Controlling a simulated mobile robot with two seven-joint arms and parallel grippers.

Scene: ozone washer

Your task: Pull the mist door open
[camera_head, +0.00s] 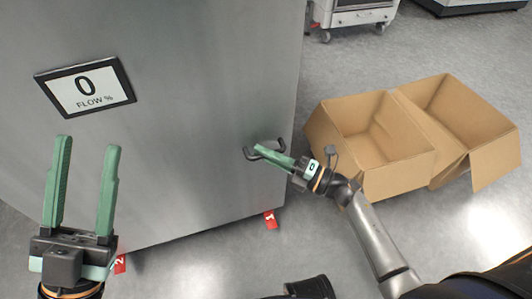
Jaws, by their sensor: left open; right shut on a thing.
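The mist door appears to be the large grey metal front panel (190,110) of the washer. A small dark bar handle (250,153) sticks out near its lower right edge. My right gripper (262,150) has its green fingers at this handle and is shut on it; the fingers hide part of the bar. I see no clear gap showing the door ajar. My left gripper (84,160) is open and empty, fingers pointing up, in front of the panel's lower left.
A display reading "0 FLOW %" (85,88) is on the panel. Two open cardboard boxes (400,135) stand on the floor to the right, close to my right arm. Red tags 1 (270,219) and 2 (120,264) are at the panel's bottom edge. Wheeled equipment (352,14) stands behind.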

